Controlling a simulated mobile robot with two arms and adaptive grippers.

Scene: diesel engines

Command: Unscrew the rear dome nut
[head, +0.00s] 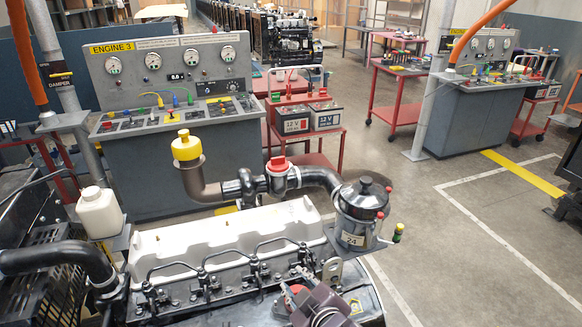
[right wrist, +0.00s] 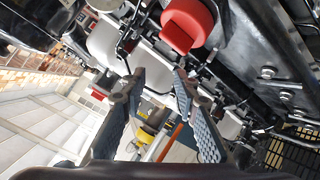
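The engine has a long white rocker cover (head: 225,240) in the middle of the head view, with black pipes along its near side. I cannot clearly make out the rear dome nut in either view. My right gripper (head: 318,305) is low in the head view, at the near right of the cover, and only partly shows. In the right wrist view its two blue-grey fingers (right wrist: 154,82) are spread apart with nothing between them. A red cap-like part (right wrist: 188,24) is beyond the fingertips, near the white cover (right wrist: 104,45). My left gripper is not in view.
A white bottle (head: 100,212) is at left. A control console (head: 180,120) stands behind. Floor at right is clear.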

